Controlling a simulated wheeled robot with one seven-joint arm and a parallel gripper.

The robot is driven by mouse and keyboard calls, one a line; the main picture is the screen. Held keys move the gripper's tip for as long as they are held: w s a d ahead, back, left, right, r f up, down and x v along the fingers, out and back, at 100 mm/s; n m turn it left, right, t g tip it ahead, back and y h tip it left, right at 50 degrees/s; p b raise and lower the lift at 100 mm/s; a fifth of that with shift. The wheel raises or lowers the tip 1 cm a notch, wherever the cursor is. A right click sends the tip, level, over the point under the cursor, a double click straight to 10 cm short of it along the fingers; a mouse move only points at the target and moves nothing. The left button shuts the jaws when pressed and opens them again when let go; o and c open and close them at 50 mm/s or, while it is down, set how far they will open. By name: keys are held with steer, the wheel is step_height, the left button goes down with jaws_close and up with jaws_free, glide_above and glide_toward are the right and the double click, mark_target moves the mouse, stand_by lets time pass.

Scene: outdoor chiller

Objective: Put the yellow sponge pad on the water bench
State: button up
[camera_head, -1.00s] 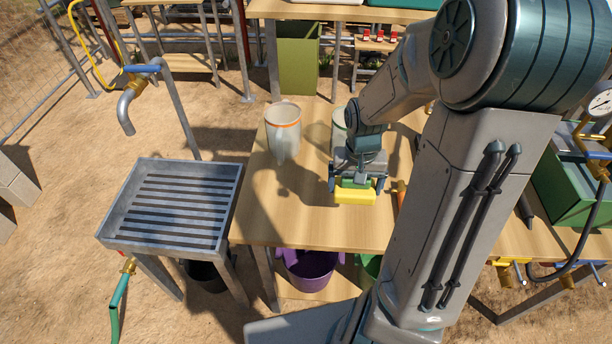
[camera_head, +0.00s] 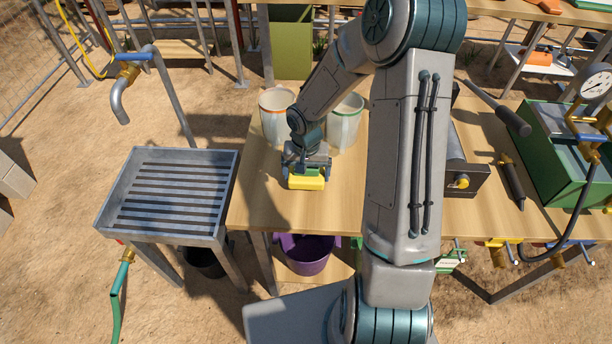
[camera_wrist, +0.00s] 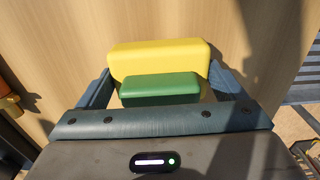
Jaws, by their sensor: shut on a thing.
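The yellow sponge pad (camera_head: 306,183) is a yellow block with a green part. My gripper (camera_head: 306,172) is shut on it, above the wooden table. In the wrist view the yellow block (camera_wrist: 158,58) and its green part (camera_wrist: 160,88) lie between the two fingers of my gripper (camera_wrist: 163,88). Whether the pad touches the tabletop is hard to tell. The water bench (camera_head: 222,229) is a grey metal tray with dark slats on legs, left of the table under a tap (camera_head: 122,95). Its top is bare.
The wooden table (camera_head: 262,212) has two pale buckets (camera_head: 275,118) (camera_head: 346,120) behind my gripper. A purple bucket (camera_head: 306,258) sits below. A green box with a gauge (camera_head: 567,165) and tools stand at right. The tap's post rises behind the bench.

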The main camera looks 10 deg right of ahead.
step_height(320, 180, down, 2)
steer(key=shift+f, duration=0.1)
steer(key=o, duration=0.8)
steer(key=shift+o, duration=0.2)
step_height(320, 180, up, 12)
steer(key=shift+r, duration=0.1)
steer(key=s+r+n+t, duration=0.3)
steer(key=s+r+t, duration=0.1)
steer(key=s+r, duration=1.2)
steer(key=s, duration=0.3)
steer(key=shift+d+n, duration=0.25)
steer(key=shift+n, duration=0.05)
